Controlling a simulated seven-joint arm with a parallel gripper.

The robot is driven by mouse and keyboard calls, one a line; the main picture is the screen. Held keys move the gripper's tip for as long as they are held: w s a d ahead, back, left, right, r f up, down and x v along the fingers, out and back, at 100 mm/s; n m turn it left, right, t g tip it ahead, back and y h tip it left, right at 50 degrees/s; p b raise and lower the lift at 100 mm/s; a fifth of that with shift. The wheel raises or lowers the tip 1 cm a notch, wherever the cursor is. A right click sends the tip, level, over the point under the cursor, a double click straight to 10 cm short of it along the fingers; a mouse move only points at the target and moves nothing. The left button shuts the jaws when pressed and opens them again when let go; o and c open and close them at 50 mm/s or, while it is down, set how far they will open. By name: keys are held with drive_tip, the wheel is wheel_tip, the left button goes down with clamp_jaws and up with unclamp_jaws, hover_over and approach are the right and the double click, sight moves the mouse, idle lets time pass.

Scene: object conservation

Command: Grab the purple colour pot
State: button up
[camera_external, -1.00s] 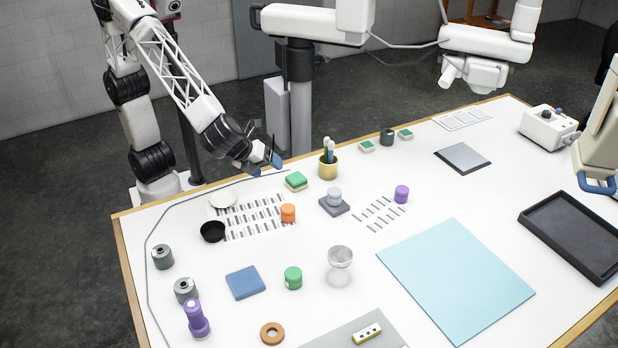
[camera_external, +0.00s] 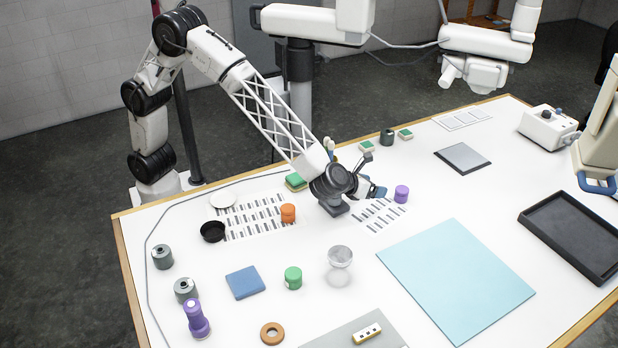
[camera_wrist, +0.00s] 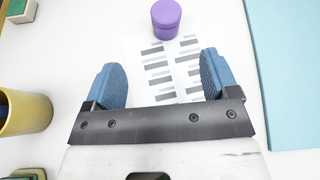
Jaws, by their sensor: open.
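In the wrist view the pot (camera_wrist: 166,17) is at the top centre, beyond my fingertips. My gripper (camera_external: 375,188) is open and empty, just left of the pot in the external view. In the wrist view its two blue finger pads (camera_wrist: 163,78) are spread apart, with the striped sheet between them and the pot not touching either.
A yellow cup (camera_wrist: 25,112) is left of my gripper in the wrist view. A light blue mat (camera_external: 455,280) lies to the right. An orange pot (camera_external: 288,213), a green pot (camera_external: 293,278) and a clear glass (camera_external: 340,258) stand to the left and front.

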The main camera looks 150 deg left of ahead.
sight(398, 190)
drive_tip(key=shift+m+y, duration=0.3)
drive_tip(key=shift+m, duration=0.6)
drive_tip(key=x, duration=0.4)
drive_tip(key=w+x, duration=0.1)
drive_tip(key=x, duration=0.1)
drive_tip(key=shift+a+f, duration=0.1)
drive_tip(key=shift+f, duration=0.35)
drive_tip(key=shift+x, duration=1.3)
drive_tip(key=shift+a, duration=0.1)
drive_tip(key=shift+x, duration=2.5)
drive_tip(key=shift+f, duration=0.1)
drive_tip(key=shift+c, duration=0.5)
drive_tip(key=c, duration=0.9)
